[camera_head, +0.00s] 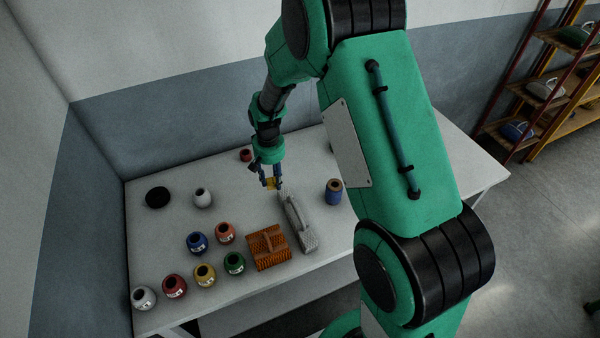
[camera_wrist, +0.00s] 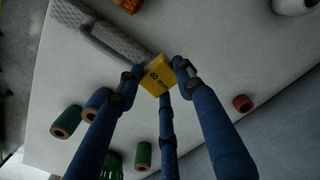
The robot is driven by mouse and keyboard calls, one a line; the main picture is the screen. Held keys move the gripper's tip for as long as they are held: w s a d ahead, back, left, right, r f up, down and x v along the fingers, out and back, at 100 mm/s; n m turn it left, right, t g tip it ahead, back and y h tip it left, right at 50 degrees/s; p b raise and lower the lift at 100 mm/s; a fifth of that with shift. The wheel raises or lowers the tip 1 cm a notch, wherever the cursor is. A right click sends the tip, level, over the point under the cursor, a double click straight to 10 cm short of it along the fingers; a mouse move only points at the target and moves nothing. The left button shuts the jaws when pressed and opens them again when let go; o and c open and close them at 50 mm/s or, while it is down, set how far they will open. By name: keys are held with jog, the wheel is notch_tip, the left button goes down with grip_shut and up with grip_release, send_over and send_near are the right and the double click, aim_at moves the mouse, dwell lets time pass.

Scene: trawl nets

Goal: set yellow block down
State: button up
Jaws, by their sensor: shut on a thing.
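My gripper (camera_head: 268,182) has blue fingers and is shut on a small yellow block (camera_head: 271,184) over the white table. In the wrist view the yellow block (camera_wrist: 156,75) sits between the fingertips, with a face marked "40 mm" toward the camera. The fingers hide part of its sides. I cannot tell whether its underside touches the table. A grey textured block with a handle (camera_head: 299,222) lies close by, nearer the head camera; in the wrist view its end is just beside the yellow block.
An orange bristled block (camera_head: 267,247) lies beside the grey one. Several coloured jars, including a blue one (camera_head: 197,242), stand at the table's left. A black disc (camera_head: 157,198) lies at the far left. A blue spool (camera_head: 333,192) stands right. White tabletop (camera_head: 165,237) is bare between them.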

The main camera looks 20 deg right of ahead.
jog(key=d+m, duration=0.3)
jog(key=d, duration=1.2)
jog(key=shift+n, duration=0.3)
jog(key=f, duration=1.1)
jog(key=shift+s+a, duration=0.1)
jog(key=shift+a, duration=0.25)
jog(key=w+d, duration=0.1)
jog(key=w, duration=0.4)
jog(key=w+d+f, duration=0.1)
jog(key=w, duration=0.4)
jog(key=w+d+b, duration=0.1)
jog(key=w, duration=0.4)
jog(key=shift+w+d+f, duration=0.1)
jog(key=shift+w+f, duration=0.1)
jog(key=shift+w, duration=0.15)
jog(key=shift+f+b, duration=0.3)
jog(key=shift+f, duration=1.45)
jog(key=shift+f, duration=0.15)
